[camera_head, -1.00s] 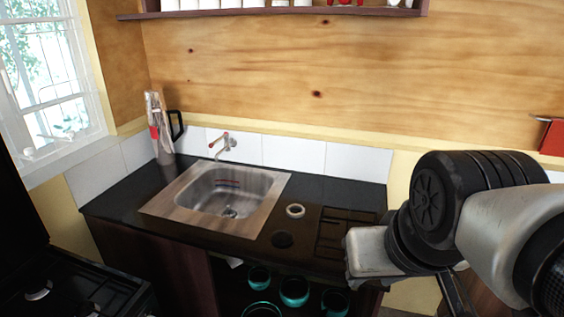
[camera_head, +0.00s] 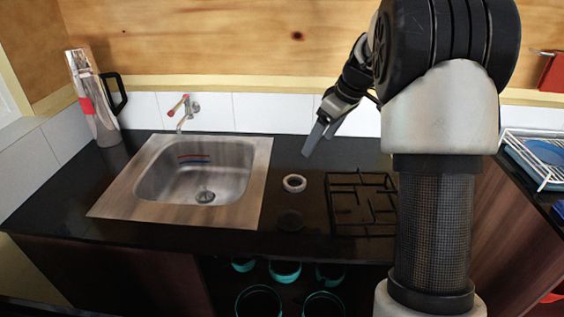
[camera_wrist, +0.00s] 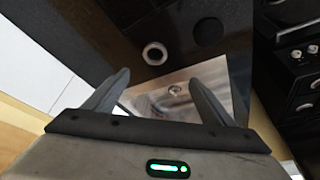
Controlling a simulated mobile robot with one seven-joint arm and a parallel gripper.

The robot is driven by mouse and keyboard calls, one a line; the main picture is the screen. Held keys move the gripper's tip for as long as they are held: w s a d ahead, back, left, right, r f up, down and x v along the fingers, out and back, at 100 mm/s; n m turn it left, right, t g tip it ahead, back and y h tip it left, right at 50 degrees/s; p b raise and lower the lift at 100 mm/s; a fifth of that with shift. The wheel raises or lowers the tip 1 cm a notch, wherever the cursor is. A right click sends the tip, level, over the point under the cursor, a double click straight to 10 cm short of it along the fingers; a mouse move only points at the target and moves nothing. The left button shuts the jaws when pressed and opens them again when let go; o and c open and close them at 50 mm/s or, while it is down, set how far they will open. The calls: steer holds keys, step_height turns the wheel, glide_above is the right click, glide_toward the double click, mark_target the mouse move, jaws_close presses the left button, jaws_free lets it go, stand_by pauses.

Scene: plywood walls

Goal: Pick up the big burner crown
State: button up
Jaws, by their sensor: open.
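A pale metal ring, which looks like the burner crown (camera_head: 294,190), lies on the black counter right of the sink. It also shows in the wrist view (camera_wrist: 146,57). A flat dark disc (camera_head: 290,220) lies just in front of it, faint in the wrist view (camera_wrist: 208,31). My gripper (camera_head: 313,144) is open and empty, above the back of the counter, behind and slightly right of the ring. In the wrist view the spread fingers (camera_wrist: 160,83) point towards the counter, with the ring beyond the tips and apart from them.
A steel sink (camera_head: 165,215) with a tap (camera_head: 184,108) is left of the ring. A black pan-support grate (camera_head: 362,204) is on its right. A tall jug (camera_head: 92,100) stands at the back left. Teal pots (camera_head: 285,272) sit below the counter. A dish rack (camera_head: 540,158) is far right.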

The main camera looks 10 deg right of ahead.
steer(key=shift+n, duration=0.4)
steer(key=x, duration=0.4)
steer(key=d+x, duration=0.1)
steer(key=x, duration=0.4)
steer(key=w+x, duration=0.1)
steer(key=x, duration=0.4)
steer(key=shift+w+d+f, duration=0.1)
steer(key=shift+d, duration=0.05)
steer(key=shift+x, duration=2.95)
steer(key=shift+c, duration=0.3)
steer(key=c, duration=1.1)
